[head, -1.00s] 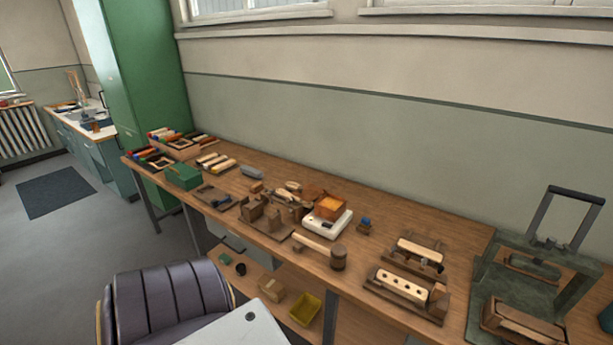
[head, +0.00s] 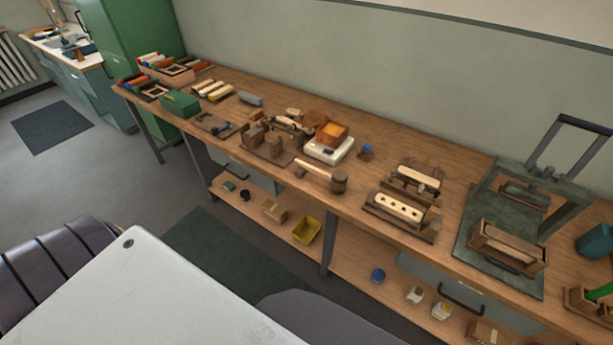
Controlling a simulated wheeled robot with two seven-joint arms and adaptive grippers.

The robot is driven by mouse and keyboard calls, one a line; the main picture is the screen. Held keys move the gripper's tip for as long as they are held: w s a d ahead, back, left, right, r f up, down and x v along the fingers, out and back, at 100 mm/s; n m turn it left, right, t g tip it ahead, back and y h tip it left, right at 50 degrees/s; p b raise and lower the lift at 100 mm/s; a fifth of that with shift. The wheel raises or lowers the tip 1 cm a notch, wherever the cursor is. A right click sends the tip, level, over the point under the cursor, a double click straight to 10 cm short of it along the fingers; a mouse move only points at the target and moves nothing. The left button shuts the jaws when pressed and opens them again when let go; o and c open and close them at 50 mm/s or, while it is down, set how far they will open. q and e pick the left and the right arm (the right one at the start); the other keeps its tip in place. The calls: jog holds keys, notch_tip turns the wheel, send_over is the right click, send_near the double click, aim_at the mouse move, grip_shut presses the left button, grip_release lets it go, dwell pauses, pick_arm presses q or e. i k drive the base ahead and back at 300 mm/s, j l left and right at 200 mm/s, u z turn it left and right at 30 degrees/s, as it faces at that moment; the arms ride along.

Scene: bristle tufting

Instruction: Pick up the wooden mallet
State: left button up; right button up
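The wooden mallet (head: 322,177) lies near the front edge of the long wooden workbench (head: 375,168), about mid-length. Its pale handle points to the left and its dark brown round head is at the right end. Nothing touches it from above. Neither of my grippers shows in the head view, so their state is hidden.
Wooden block fixtures (head: 268,143) and a white scale with an orange-brown box (head: 329,145) stand behind the mallet. A drilled block in a holder (head: 401,208) and a green press (head: 510,230) stand to the right. A white surface (head: 150,295) and dark chairs (head: 45,265) are in front.

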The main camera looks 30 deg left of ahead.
aim_at(339, 178)
jog(key=u, duration=0.75)
jog(key=z, duration=1.6)
jog(key=u, duration=1.55)
